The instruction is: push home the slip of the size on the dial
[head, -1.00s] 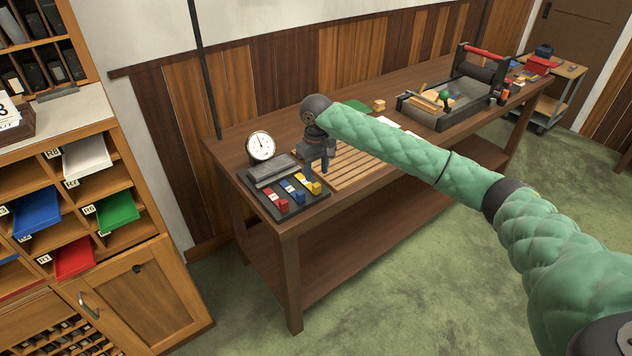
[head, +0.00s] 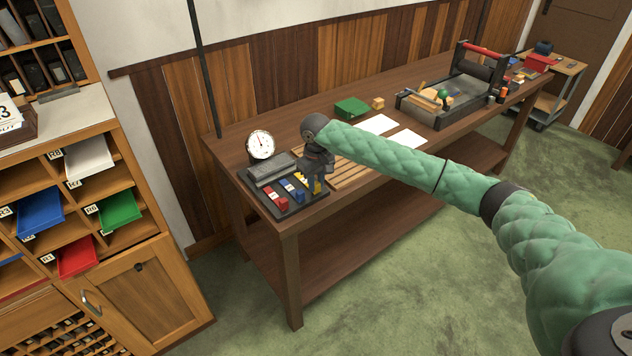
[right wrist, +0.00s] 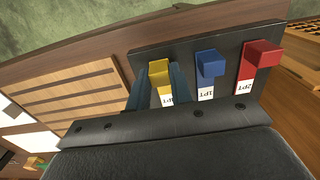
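A black tray (head: 263,200) on the bench's near left end holds a red slip (head: 278,201), a blue slip (head: 293,190) and a yellow slip (head: 317,186). In the right wrist view, the red slip (right wrist: 262,54) is labelled 2PT and the blue slip (right wrist: 209,66) 1PT; the label of the yellow slip (right wrist: 160,71) is partly hidden. The white round dial (head: 261,145) stands behind the tray, its marks too small to read. My right gripper (right wrist: 160,82) is open, its fingers either side of the yellow slip; contact is unclear. My left gripper is not in view.
A grey metal bar (head: 271,170) lies along the tray's back. A slatted wooden board (head: 350,174) is right of the tray. A pigeonhole cabinet (head: 150,290) stands at left.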

